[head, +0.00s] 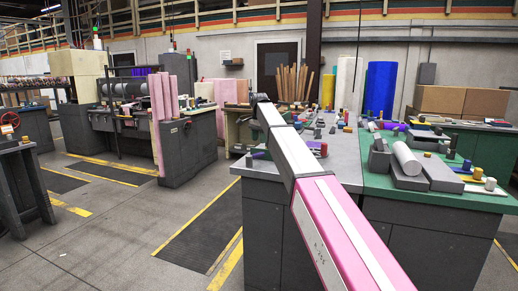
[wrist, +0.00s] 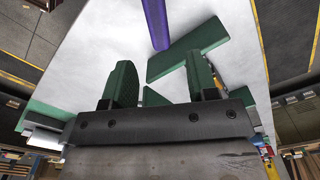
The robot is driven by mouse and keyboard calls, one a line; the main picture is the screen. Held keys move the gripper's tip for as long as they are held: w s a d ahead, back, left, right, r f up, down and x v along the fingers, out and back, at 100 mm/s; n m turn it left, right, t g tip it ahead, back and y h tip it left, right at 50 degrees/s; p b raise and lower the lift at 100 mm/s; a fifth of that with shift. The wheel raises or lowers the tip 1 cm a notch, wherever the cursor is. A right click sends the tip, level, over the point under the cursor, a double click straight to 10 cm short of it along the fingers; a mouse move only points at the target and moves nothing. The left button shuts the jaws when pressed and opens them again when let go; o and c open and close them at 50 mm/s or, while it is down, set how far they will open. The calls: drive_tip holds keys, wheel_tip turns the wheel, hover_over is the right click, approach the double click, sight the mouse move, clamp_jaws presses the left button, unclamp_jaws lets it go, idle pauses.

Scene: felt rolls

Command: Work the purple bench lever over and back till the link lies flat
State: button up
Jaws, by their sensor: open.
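In the wrist view the purple lever (wrist: 156,22) shows as a long bar entering from the top edge, its lower end close to a green bar (wrist: 188,49) on the pale bench top (wrist: 100,50). A smaller green piece (wrist: 154,97) shows between the fingers, partly hidden by the gripper body. Nothing is held. In the head view my arm reaches over the grey bench (head: 343,178). A purple piece there (head: 258,155) may be the lever; I cannot tell.
A green-topped bench (head: 400,190) on the right holds a grey roll (head: 406,158) and blocks. Small fittings stand toward the back of the grey bench. A grey machine (head: 188,150) stands left, with open floor (head: 120,225) between.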

sight(259, 153)
wheel_tip(259, 153, up, 3)
drive_tip(key=shift+r, duration=0.2)
drive_tip(key=shift+s, duration=0.1)
idle(0.5)
